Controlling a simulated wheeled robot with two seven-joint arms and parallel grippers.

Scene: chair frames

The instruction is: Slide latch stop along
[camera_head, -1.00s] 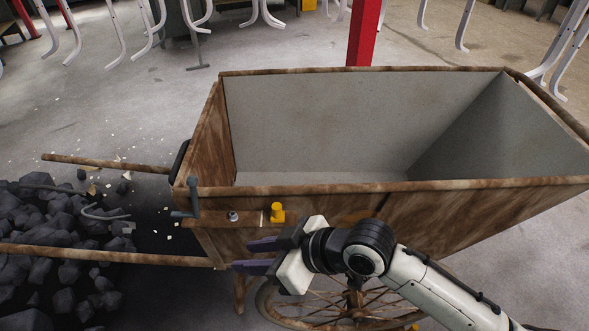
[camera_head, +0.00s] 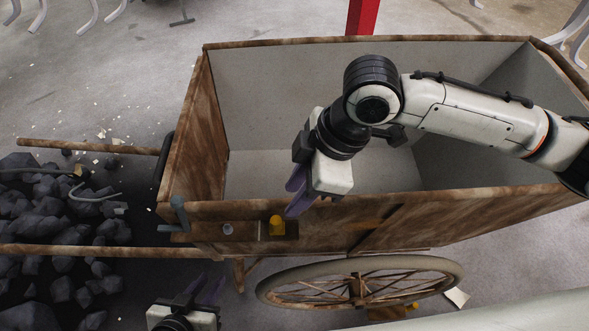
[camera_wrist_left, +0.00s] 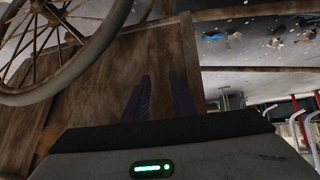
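A yellow stop knob (camera_head: 277,226) sits on a dark strip on the near side of a wooden cart (camera_head: 330,222). A grey bolt end (camera_head: 227,229) and a blue-grey bent handle (camera_head: 179,213) lie to its left. My right gripper (camera_head: 292,196) is over the cart's near rim, just above and right of the knob, with its purple fingers parted and empty. My left gripper (camera_head: 206,283) is low in front of the cart, below the bolt, with fingers apart and empty. Its fingers (camera_wrist_left: 160,97) show before brown wood in the left wrist view; the knob is not visible there.
A spoked wheel (camera_head: 358,282) is under the cart and shows in the left wrist view (camera_wrist_left: 60,45). Dark coal lumps (camera_head: 55,215) lie at left around the cart's shafts (camera_head: 100,252). A red post (camera_head: 362,16) stands behind. The cart's box is empty.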

